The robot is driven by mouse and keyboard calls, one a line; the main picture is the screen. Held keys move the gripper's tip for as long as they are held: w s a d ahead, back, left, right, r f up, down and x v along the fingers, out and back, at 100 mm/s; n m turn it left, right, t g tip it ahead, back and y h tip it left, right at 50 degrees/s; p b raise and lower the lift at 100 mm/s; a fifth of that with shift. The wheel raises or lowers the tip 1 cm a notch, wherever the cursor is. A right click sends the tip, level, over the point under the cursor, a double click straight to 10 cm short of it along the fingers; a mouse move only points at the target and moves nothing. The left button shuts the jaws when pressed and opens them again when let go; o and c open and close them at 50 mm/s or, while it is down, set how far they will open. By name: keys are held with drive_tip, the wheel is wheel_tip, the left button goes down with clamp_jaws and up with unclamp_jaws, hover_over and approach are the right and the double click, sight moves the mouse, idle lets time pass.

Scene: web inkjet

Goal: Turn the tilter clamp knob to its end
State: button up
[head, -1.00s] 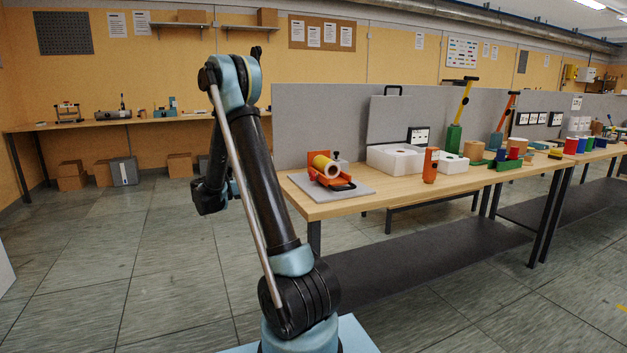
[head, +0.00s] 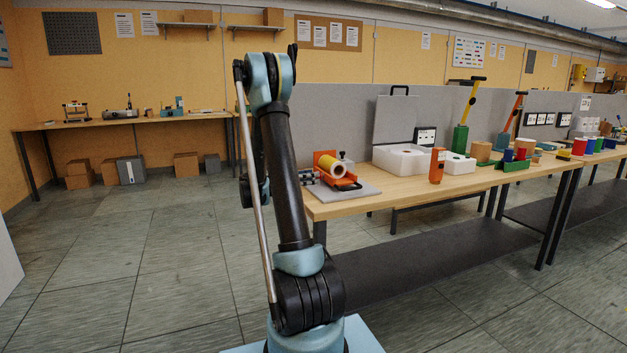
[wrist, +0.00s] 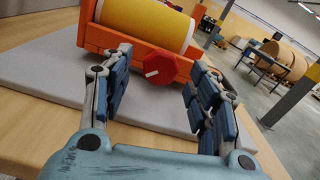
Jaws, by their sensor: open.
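The tilter (head: 343,180) is an orange cradle holding a yellow roll, on a grey board on the near end of the bench. In the wrist view the clamp knob (wrist: 162,68) is a red faceted knob with a white mark, on the front of the orange body (wrist: 105,38). My gripper (wrist: 160,80) is open, with blue-padded fingers to the left and right of the knob in the picture. The knob lies beyond the gap, and I see no contact. In the head view my arm hides most of the gripper; part of it (head: 308,176) shows left of the tilter.
The grey board (wrist: 40,75) lies under the tilter on the wooden bench (head: 400,190). A white box (head: 400,158), an orange block (head: 437,166) and a green-based tool (head: 461,138) stand to the right. Floor is free at left.

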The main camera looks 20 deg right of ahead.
drive_tip(key=shift+d, duration=1.2)
drive_tip(key=shift+c, duration=0.6)
drive_tip(key=c, duration=1)
drive_tip(key=shift+o, duration=0.2)
drive_tip(key=shift+m, duration=1.5)
drive_tip(key=shift+w, duration=0.1)
drive_tip(key=o, duration=1.1)
